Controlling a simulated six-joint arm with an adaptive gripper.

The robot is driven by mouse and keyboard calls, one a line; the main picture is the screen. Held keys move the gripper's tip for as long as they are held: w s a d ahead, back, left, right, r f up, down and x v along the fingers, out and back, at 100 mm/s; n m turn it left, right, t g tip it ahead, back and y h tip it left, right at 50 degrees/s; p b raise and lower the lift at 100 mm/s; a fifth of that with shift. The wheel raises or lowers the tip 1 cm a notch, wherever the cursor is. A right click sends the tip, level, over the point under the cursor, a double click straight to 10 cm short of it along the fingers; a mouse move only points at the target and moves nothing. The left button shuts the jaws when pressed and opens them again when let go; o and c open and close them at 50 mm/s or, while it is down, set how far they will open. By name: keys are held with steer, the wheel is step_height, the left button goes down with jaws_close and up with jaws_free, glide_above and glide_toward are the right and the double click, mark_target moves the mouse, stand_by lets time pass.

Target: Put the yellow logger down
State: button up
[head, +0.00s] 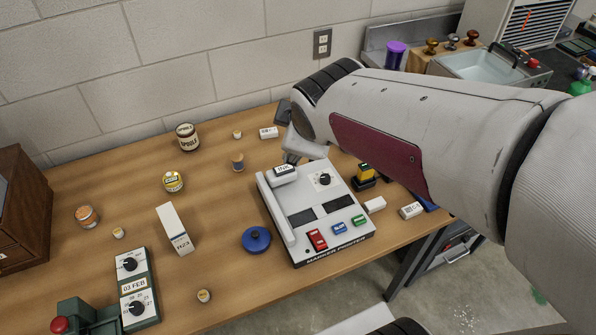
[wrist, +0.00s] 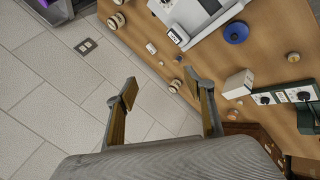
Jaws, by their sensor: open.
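The wooden table (head: 130,185) holds the marker printer (head: 280,215), a blue round lid (head: 256,239), a white box (head: 175,228), several jars and a green dial unit (head: 138,285). A block wall (head: 180,60) stands behind.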

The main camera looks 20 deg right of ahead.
steer(key=s+a+m+g, duration=0.1)
steer(key=s+a+m, duration=0.1)
steer(key=s+m, duration=0.3)
steer(key=s+a+f+m+g+y, duration=0.1)
steer(key=s+m, duration=0.4)
steer(key=s, duration=0.7)
steer(key=shift+s+a+m+y, duration=0.2)
steer(key=shift+a+m+y, duration=0.1)
steer(key=shift+a, duration=0.25)
